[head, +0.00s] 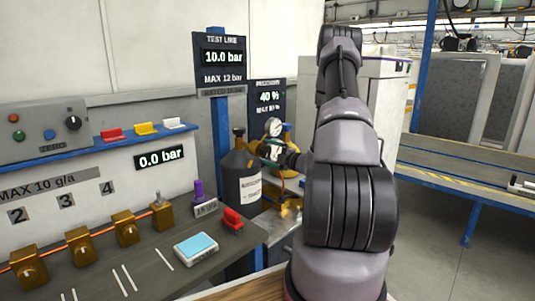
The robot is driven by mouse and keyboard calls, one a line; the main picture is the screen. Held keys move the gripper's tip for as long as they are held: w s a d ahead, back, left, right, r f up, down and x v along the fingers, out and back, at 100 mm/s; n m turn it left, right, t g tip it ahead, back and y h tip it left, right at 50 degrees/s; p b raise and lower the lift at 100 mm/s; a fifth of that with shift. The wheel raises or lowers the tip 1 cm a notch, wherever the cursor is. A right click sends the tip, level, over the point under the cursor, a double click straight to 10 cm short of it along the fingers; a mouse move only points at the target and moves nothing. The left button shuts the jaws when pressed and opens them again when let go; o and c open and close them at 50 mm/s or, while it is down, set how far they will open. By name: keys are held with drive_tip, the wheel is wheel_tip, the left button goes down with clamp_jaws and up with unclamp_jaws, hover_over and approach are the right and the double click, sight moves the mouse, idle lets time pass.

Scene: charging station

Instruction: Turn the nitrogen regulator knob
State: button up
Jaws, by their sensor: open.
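A dark grey gas cylinder (240,181) with a white label stands upright beyond the bench. A regulator with round white gauges (273,127) is at its upper right. The regulator knob cannot be made out clearly; it is small and partly covered. My arm rises in front, right of centre.
The test line display (223,57) reads 10.0 bar, max 12 bar. Another display (269,97) reads 40 %. The left bench (110,270) carries several brass valves, a blue-topped device (196,249) and a red item (232,219).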

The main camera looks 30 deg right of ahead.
drive_tip(key=v, duration=1)
drive_tip(key=shift+s, duration=0.1)
drive_tip(key=s+a+r+n+g+y, duration=0.3)
drive_tip(key=s+a+r+n+g, duration=0.25)
drive_tip(key=a+r+n, duration=0.45)
drive_tip(key=s+a+r+n+g+y, duration=0.4)
drive_tip(key=a+n+g, duration=0.3)
drive_tip(key=a+n, duration=0.65)
drive_tip(key=s+r+n+t+h, duration=0.2)
drive_tip(key=s+r+n+h, duration=0.9)
drive_tip(key=n, duration=1.3)
drive_tip(key=s+d+r, duration=0.1)
drive_tip(key=s, duration=0.2)
drive_tip(key=shift+s+r+t, duration=0.35)
drive_tip(key=shift+s+r, duration=0.05)
